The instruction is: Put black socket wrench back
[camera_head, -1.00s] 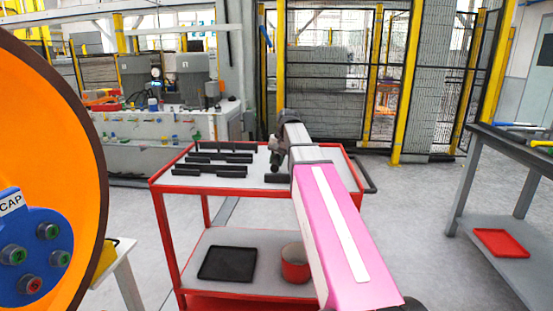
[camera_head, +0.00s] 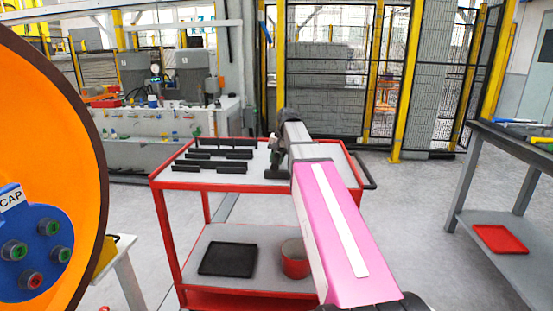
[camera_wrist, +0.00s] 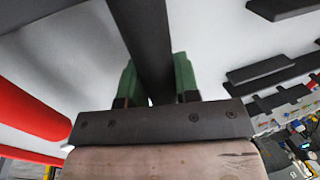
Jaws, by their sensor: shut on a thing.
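My gripper (camera_wrist: 153,85) has green fingers, shut around a long black bar-like piece (camera_wrist: 150,35). This looks like the black socket wrench; its far end runs out of the wrist view. In the head view, my gripper (camera_head: 275,160) is over the right part of the red cart's light top (camera_head: 262,182), and my pink arm hides what lies behind it. I cannot tell whether the held piece touches the top.
Several black bars lie in rows on the cart's left half, including a front one (camera_head: 231,170). The lower shelf holds a black tray (camera_head: 228,260) and a red pot (camera_head: 295,262). A grey table (camera_head: 520,150) stands right, an orange disc (camera_head: 50,130) left.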

